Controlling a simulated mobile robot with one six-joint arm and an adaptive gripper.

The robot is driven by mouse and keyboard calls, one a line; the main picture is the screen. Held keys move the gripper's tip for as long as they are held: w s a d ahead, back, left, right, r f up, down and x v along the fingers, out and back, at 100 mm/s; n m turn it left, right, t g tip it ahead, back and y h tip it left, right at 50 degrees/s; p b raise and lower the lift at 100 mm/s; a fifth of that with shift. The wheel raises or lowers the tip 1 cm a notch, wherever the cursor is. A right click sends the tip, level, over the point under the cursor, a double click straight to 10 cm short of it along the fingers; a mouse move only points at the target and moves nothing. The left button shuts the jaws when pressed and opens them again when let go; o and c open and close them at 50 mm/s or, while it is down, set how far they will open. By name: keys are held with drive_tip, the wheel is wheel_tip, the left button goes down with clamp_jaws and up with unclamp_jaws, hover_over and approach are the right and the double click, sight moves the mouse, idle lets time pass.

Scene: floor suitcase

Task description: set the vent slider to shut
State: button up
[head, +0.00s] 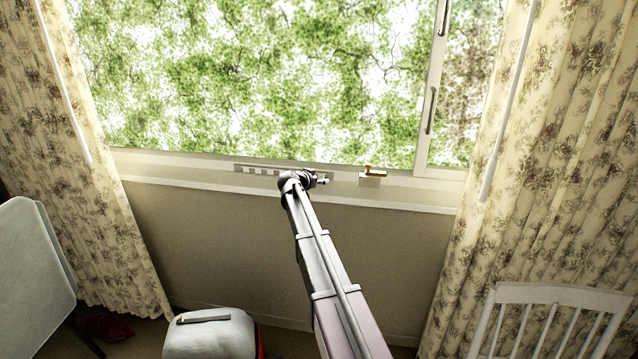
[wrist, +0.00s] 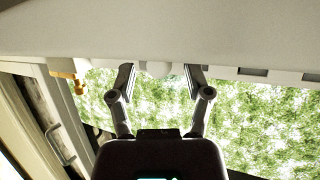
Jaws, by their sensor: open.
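The vent is a grey strip (head: 250,169) along the window sill, with several light slots showing at its left part. My gripper (head: 322,180) is at its right part and hides some of it. In the wrist view, which is turned over, dark vent slots (wrist: 252,73) show to the right of my gripper (wrist: 160,78). The two fingers are spread apart. A pale rounded knob (wrist: 157,69), which looks like the vent slider, shows between the fingertips. I cannot tell whether the fingers touch it.
Curtains (head: 110,200) hang at both sides. A pale suitcase (head: 210,338) and a white chair (head: 545,295) stand below.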

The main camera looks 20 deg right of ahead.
idle(0.3)
clamp_jaws()
drive_tip(key=shift+w+a, duration=0.3)
unclamp_jaws()
drive_tip(key=shift+d, duration=0.1)
